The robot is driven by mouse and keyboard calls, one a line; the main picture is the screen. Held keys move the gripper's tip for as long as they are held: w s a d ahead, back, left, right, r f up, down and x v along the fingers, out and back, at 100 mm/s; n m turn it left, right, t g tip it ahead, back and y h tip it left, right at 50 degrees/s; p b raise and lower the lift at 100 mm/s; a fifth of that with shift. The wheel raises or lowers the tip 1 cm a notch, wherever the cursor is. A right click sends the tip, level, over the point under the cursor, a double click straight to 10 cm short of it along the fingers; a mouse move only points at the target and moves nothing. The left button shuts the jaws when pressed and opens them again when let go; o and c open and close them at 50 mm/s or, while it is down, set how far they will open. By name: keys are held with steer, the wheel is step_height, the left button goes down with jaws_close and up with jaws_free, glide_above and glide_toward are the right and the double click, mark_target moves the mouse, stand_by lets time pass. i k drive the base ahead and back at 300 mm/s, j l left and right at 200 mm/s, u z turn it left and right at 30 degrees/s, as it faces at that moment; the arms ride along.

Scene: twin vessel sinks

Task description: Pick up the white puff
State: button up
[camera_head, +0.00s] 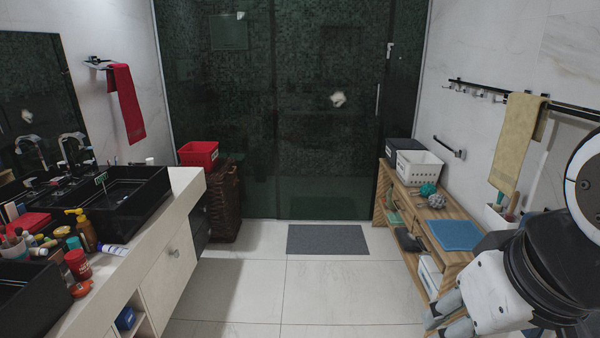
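A small, fluffy whitish thing (337,99), which looks like the white puff, shows high on the dark glass shower door at the back. I cannot tell whether it is in front of the glass or behind it. A teal puff (428,189) and a greyish-beige puff (437,201) lie on the wooden shelf at the right. My gripper (440,318) is at the lower right, low beside the shelf's front end and far from the whitish thing. Its grey fingers are partly cut off by the frame edge, so their opening is unclear. Nothing is visibly held.
The wooden shelf (459,262) with a white basket (419,168) and blue towel (455,235) lines the right. The sink counter (150,240) lines the left. A red bin (198,153) on a wicker hamper stands back left. The tiled floor between is clear except a grey mat (325,239).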

mark_target(436, 201)
steer(key=i+l+z, duration=0.2)
steer(key=i, duration=0.3)
steer(key=i+l+z, duration=0.2)
steer(key=i, duration=0.3)
steer(key=i+l+z, duration=0.25)
steer(key=l, duration=0.15)
steer(key=i+j+z, duration=0.4)
steer(key=i+j, duration=0.15)
steer(key=j, duration=0.2)
steer(key=i+j+z, duration=0.25)
steer(key=j, duration=0.2)
steer(key=i+l, duration=0.15)
steer(key=i, duration=0.35)
